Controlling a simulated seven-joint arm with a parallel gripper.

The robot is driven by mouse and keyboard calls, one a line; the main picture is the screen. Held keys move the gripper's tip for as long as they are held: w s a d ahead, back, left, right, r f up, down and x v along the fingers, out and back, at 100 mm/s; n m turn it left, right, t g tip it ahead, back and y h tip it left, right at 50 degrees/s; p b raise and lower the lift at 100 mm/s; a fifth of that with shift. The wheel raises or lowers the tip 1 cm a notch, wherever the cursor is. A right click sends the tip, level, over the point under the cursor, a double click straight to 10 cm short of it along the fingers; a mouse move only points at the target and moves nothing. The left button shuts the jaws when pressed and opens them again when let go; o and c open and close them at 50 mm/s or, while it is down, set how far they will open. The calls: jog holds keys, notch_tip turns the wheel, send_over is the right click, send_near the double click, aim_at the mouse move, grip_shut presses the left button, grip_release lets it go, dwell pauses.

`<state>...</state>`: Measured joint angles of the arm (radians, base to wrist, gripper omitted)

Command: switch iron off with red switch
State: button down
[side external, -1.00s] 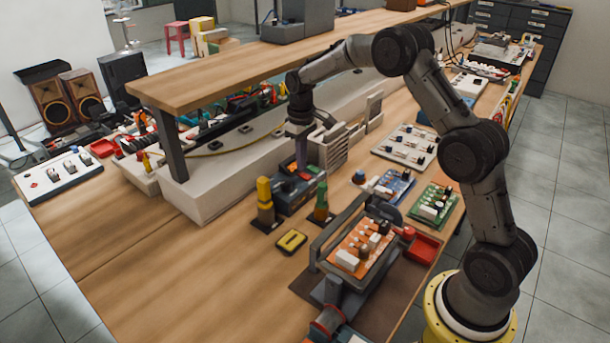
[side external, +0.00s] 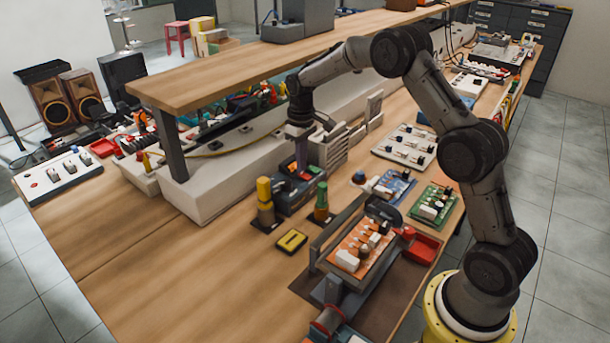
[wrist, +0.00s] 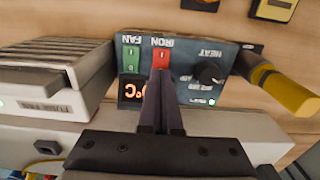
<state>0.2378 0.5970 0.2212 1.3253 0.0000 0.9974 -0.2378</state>
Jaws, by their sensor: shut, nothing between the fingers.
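The station (side external: 288,190) is a dark blue-grey box on the workbench below the shelf. In the wrist view its panel (wrist: 187,62) shows a red switch (wrist: 161,56) under the label IRON. A green switch (wrist: 131,60) sits beside it under FAN. A black knob (wrist: 208,72) is by HEAT, and an orange lit display (wrist: 134,91) is partly covered by my fingers. My gripper (wrist: 160,76) is shut and empty, with its fingertips at the near edge of the red switch. I cannot tell whether they touch it. In the side view my gripper (side external: 302,168) points down at the station.
A grey vented box (wrist: 60,75) stands close to the station. A yellow-handled tool (wrist: 285,92) stands on the other side. A circuit board in a frame (side external: 360,245) is nearer the front. The bench at front left is clear.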

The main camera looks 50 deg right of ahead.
aim_at(302, 174)
jog(key=shift+f, duration=0.6)
dwell(0.3)
jog(key=shift+r, duration=3.55)
jog(key=shift+a, duration=0.1)
